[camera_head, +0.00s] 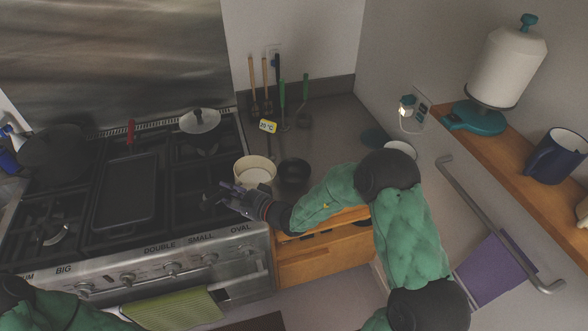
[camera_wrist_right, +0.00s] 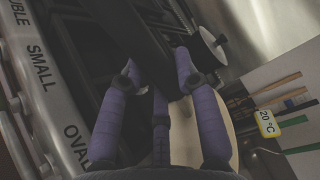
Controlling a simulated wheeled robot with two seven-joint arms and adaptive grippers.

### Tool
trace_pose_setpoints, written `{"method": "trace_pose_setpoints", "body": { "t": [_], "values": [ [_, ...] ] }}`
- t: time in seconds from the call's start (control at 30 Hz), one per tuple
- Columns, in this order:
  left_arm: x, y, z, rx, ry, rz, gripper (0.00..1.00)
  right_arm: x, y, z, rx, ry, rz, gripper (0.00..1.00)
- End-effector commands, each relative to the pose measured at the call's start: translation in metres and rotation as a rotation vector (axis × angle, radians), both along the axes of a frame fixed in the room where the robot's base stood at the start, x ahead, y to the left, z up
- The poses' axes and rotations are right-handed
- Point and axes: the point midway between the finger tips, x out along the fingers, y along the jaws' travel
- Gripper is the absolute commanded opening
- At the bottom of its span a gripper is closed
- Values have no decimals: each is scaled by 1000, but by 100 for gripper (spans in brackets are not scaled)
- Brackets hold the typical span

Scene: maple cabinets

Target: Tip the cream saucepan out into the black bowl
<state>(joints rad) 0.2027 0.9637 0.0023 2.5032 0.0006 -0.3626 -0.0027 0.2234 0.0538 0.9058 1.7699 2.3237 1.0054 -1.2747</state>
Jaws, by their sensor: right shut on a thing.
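The cream saucepan (camera_head: 254,168) stands close to the right edge of the stove in the head view and looks upright. Its pale side also shows behind the fingers in the wrist view (camera_wrist_right: 188,146). The small black bowl (camera_head: 294,174) sits on the dark counter just right of the saucepan. My right gripper (camera_head: 232,192), with purple fingers, is at the saucepan's front left. It is shut on the saucepan's dark handle (camera_wrist_right: 150,45), which the fingers partly hide. What the saucepan holds cannot be made out. My left arm shows at the lower left, but its gripper is out of view.
The stove carries a dark rectangular pan (camera_head: 125,190) and a lidded pot (camera_head: 200,121). Utensils (camera_head: 283,98) stand against the back wall behind a yellow temperature tag (camera_head: 267,126). A wooden shelf (camera_head: 520,155) is at the right.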

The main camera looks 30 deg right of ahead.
Motion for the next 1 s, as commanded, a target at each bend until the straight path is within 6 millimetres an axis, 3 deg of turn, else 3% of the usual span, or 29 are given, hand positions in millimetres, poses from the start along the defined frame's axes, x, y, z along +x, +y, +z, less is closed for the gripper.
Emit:
{"method": "trace_pose_setpoints", "body": {
  "t": [0.43, 1.0],
  "values": [
    [0, 0, 13, 0, 0, 0, 40, -1, -36, 29, 220, -20, -3, 0],
    [0, 0, 18, 0, 0, 0, 40, -2, -49, 41, 306, -25, -1, 0]
  ]
}}
